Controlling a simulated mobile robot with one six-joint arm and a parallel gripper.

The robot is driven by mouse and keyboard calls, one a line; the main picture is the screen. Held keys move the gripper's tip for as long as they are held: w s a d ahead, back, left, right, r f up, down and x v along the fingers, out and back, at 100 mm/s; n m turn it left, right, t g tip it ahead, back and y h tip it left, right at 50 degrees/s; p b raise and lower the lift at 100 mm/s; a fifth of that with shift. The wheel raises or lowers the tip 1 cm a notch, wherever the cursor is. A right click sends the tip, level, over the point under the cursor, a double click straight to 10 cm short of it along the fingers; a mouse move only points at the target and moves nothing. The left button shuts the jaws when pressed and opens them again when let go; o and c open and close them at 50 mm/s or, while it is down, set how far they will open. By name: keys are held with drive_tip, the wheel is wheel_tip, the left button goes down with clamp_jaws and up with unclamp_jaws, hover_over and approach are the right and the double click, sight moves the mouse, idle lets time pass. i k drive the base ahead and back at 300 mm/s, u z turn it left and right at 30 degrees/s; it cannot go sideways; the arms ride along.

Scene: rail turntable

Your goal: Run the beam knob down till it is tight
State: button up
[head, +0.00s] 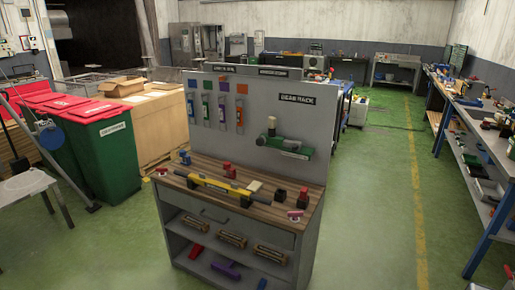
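A workbench (264,214) with a wooden top and an upright grey panel (262,95) stands in the middle of the head view. A yellow bar with dark parts (212,186), possibly the beam, lies along the worktop. Small red pieces stand behind it, one near its middle (232,172). A blue piece (185,158) is near the worktop's left end. I cannot tell which piece is the beam knob, nor how tight it is. My gripper is not in view.
A green rack (285,147) holding a pale-green and dark part juts from the panel. Dark and red blocks (302,197) stand at the worktop's right. Red-lidded bins (100,130) are close on the left. Green floor (370,220) is clear on the right.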

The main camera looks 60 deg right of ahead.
sight(260, 141)
drive_tip(key=i, duration=0.9)
drive_tip(key=u, duration=0.1)
drive_tip(key=k, duration=0.95)
drive_tip(key=z, duration=0.15)
drive_tip(key=i, duration=0.7)
drive_tip(key=u, duration=0.05)
